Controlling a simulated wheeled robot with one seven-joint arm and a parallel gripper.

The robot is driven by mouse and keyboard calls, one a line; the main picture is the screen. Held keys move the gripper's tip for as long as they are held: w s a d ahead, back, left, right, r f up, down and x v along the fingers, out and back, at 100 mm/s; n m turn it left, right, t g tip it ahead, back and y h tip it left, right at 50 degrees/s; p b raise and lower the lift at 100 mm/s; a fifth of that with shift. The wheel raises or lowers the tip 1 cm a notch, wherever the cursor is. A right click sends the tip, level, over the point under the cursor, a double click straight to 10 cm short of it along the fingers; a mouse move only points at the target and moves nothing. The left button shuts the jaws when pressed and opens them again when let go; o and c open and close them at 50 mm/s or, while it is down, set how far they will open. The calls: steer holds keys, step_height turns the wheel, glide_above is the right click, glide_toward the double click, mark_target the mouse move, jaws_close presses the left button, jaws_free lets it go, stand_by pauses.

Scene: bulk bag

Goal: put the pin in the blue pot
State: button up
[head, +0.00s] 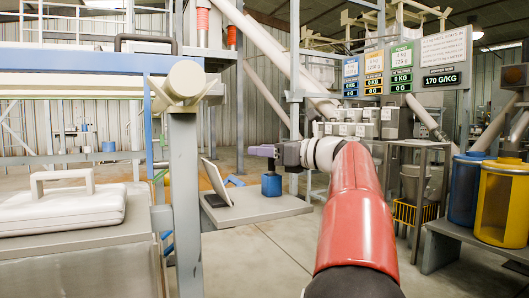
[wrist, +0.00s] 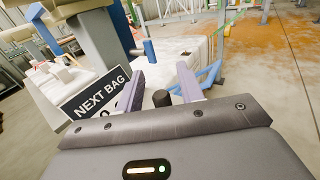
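My gripper (head: 262,151) is out over the small grey table in the head view, its purple fingers pointing left. In the wrist view my gripper (wrist: 163,73) has its two fingers spread apart. A dark rounded knob (wrist: 162,98) shows between them, with a gap on each side; it may be the pin, but I cannot tell. The blue pot (head: 271,186) stands upright on the table, below my gripper. Its inside is hidden, and I cannot make out the pot in the wrist view.
A tilted panel (head: 216,182) stands on the grey table (head: 265,210), left of the pot; a NEXT BAG sign (wrist: 95,97) shows in the wrist view. A grey post (head: 185,200) rises left of the table. Blue and yellow bins (head: 500,205) stand at the right.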

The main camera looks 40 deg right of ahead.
steer(key=p+v, duration=0.1)
steer(key=v, duration=1)
steer(key=shift+s+d, duration=0.15)
steer(key=shift+s, duration=0.25)
steer(key=shift+s, duration=0.1)
